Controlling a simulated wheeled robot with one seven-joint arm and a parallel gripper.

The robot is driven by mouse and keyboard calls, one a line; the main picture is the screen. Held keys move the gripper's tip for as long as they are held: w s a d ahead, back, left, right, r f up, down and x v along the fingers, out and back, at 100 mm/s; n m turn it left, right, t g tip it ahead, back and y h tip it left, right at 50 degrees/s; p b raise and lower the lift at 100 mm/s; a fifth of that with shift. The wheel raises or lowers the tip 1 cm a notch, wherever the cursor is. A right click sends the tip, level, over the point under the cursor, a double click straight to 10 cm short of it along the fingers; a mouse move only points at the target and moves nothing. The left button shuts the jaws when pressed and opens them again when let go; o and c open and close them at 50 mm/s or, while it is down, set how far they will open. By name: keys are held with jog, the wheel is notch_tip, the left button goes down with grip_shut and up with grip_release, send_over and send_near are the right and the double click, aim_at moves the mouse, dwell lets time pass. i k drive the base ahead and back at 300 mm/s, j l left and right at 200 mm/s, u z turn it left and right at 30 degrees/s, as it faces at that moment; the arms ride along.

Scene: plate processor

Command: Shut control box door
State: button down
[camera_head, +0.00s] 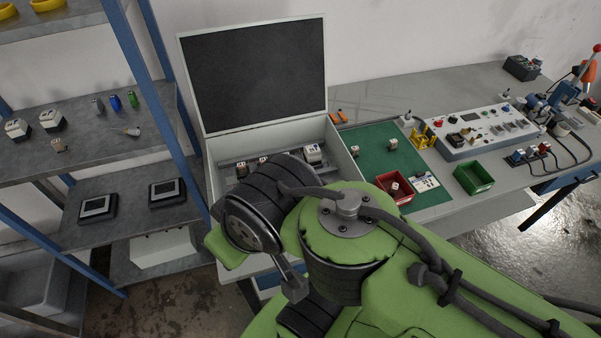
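The control box (347,165) is a pale open box on the table, left of centre. Its door (256,75) has a dark inner face and a pale frame. The door stands open, raised up behind the box and leaning slightly back. Parts on a rail (313,152) show inside the box. My green and black arm reaches in front of the box and covers its lower front part. I cannot make out my gripper's fingers; the arm's own links hide that end.
A metal shelf (110,140) with a blue upright stands close on the left. Right of the box lie a green mat (365,139), a red bin (400,198), a green bin (473,178) and a control panel (480,128). A wall is behind the door.

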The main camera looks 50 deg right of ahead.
aim_at(239, 76)
jog(key=z, duration=1.4)
jog(key=k+j, duration=0.15)
jog(key=k, duration=0.25)
jog(key=k+j, duration=0.2)
jog(key=j, duration=0.2)
jog(key=k+j+z, duration=0.1)
jog(key=j, duration=0.3)
jog(key=k+j, duration=0.3)
jog(key=i+j, duration=0.15)
jog(key=j, duration=0.45)
jog(key=i+j+z, duration=0.15)
jog(key=j, duration=1.05)
jog(key=i+j, duration=0.25)
jog(key=i+j+z, duration=0.15)
jog(key=j, duration=0.3)
jog(key=i, duration=0.1)
